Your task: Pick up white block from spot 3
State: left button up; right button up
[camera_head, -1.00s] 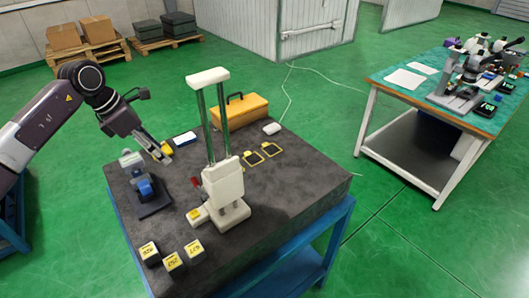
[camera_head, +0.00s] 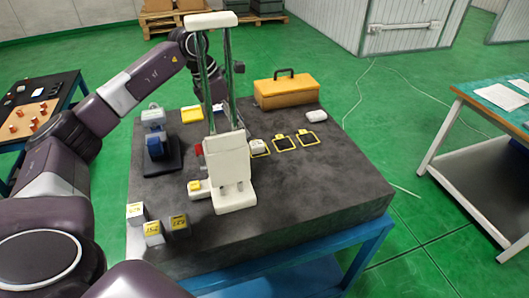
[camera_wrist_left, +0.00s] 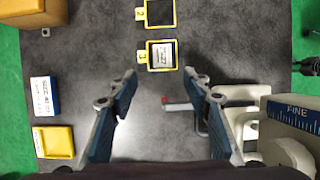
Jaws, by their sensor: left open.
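The white block (camera_head: 258,146) sits in the left-most of several yellow-framed spots on the dark stone table, just right of the white height gauge (camera_head: 230,170). In the left wrist view the block (camera_wrist_left: 162,56) shows grey-white inside its yellow frame, with an empty yellow-framed spot (camera_wrist_left: 160,13) beyond it. My left gripper (camera_head: 218,106) is behind the gauge's posts, partly hidden by them. In the left wrist view the left gripper (camera_wrist_left: 160,76) has its fingers wide apart with nothing between them. The block lies ahead of the fingertips, apart from them. My right gripper is out of view.
The gauge stands close to the right finger. A yellow toolbox (camera_head: 286,89) and a white mouse-shaped thing (camera_head: 316,116) lie at the back. A blue device (camera_head: 157,148) and several labelled cubes (camera_head: 153,233) are on the left. The table's right part is clear.

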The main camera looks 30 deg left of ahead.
aim_at(257, 144)
pick_arm(q)
jog(key=shift+w+d+f+p, duration=0.15)
jog(key=shift+w+d+f, duration=0.2)
jog(key=shift+f, duration=0.3)
jog(key=shift+w+d+f+p, duration=0.15)
jog(key=shift+w+d+f, duration=0.2)
jog(key=shift+f, duration=0.25)
jog(key=shift+d+f+p, duration=0.2)
jog(key=shift+f+p, duration=0.3)
jog(key=shift+f, duration=0.15)
jog(key=p+x, duration=0.1)
jog(key=x, duration=0.2)
jog(key=shift+w+d+f, duration=0.2)
jog(key=shift+w+d, duration=0.05)
jog(key=shift+w+f, duration=0.1)
jog(key=shift+f, duration=0.2)
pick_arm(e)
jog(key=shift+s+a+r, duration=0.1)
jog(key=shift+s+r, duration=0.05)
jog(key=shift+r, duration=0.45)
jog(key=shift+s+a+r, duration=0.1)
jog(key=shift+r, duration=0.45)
pick_arm(q)
jog(key=shift+c, duration=0.5)
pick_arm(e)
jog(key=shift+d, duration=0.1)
